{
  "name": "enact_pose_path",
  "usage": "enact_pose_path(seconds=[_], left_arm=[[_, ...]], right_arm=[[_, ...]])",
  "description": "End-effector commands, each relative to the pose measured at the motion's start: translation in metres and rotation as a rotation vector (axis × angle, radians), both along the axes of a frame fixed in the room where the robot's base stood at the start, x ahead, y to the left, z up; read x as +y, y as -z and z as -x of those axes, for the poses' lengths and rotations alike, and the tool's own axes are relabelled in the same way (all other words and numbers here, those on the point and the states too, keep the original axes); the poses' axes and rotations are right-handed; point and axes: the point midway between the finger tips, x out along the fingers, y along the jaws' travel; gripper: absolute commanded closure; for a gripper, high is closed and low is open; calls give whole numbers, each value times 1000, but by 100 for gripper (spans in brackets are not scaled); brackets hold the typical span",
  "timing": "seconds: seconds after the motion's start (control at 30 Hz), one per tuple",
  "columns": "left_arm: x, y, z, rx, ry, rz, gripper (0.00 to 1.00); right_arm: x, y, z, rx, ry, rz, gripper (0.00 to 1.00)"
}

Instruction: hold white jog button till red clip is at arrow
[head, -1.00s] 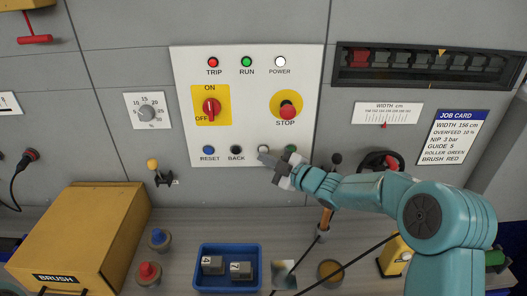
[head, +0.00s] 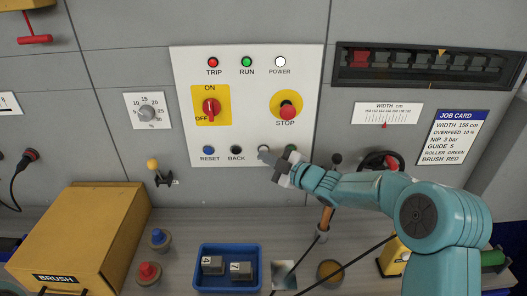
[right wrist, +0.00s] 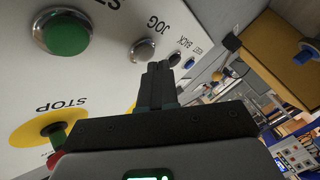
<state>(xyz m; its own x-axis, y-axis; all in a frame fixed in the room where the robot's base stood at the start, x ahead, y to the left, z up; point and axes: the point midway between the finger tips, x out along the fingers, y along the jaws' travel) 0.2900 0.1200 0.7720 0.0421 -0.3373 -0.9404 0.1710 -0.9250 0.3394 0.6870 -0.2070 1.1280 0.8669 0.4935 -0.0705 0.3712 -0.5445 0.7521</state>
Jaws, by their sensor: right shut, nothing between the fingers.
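The red clip (head: 360,57) is at the left end of the dark window, well left of the yellow arrow (head: 441,52). My left gripper is out of view.
A black BACK button (head: 236,150) is left of the jog button, and a green button (right wrist: 66,33) is on its other side. The red STOP button (head: 288,112) sits above. A blue tray (head: 228,250) and yellow BRUSH box (head: 75,235) stand on the bench.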

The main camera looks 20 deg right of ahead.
Motion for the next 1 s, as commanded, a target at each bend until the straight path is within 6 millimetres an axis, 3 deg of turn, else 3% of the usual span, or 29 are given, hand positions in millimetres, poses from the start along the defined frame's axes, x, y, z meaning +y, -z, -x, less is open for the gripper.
enact_pose_path(seconds=[1.0], left_arm=[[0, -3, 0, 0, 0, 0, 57]], right_arm=[[-2, 0, -8, 0, 0, 1, 100]])
